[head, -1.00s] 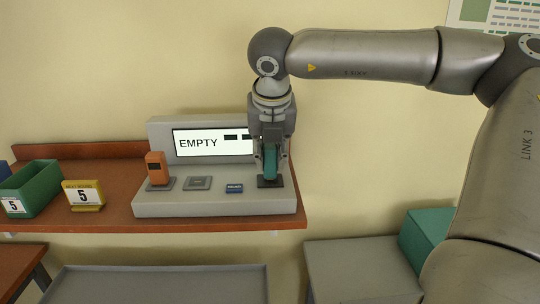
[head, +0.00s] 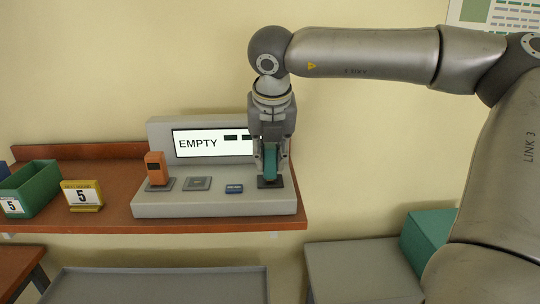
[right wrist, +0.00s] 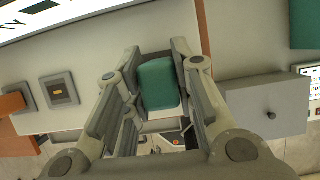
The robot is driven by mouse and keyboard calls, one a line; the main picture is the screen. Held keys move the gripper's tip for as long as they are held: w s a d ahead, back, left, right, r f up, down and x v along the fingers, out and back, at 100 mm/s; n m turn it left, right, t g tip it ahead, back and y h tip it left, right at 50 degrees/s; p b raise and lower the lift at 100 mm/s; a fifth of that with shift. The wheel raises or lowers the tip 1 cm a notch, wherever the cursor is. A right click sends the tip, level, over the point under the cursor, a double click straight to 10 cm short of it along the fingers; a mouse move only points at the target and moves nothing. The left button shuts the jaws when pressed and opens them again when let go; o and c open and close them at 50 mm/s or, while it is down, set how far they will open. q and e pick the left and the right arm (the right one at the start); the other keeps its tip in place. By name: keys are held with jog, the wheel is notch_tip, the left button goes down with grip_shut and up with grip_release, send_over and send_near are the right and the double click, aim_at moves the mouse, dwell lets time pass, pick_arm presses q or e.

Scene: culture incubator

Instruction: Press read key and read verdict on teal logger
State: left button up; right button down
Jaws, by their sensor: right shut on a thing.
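The teal logger (head: 270,160) stands upright at the dark right-hand pad of the grey reader (head: 215,204). My right gripper (head: 271,165) is around it from above and shut on it; the right wrist view shows the teal logger (right wrist: 157,84) between the fingers. Whether its base rests fully on the pad is hard to tell. The reader's screen (head: 200,143) shows "EMPTY" and dark blocks, its right end hidden behind my gripper. My left gripper is not in view.
An orange logger (head: 155,168) stands at the reader's left pad, with a grey square plate (head: 197,183) beside it. A green bin (head: 30,188) and a yellow "5" sign (head: 82,196) stand further left on the shelf. A grey cabinet (head: 350,270) is lower right.

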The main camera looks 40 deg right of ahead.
dwell(0.7)
jog(key=shift+b, duration=0.4)
jog(key=shift+f+b, duration=0.45)
jog(key=shift+b, duration=0.1)
jog(key=c, duration=1.1)
grip_release()
jog(key=v, duration=1.2)
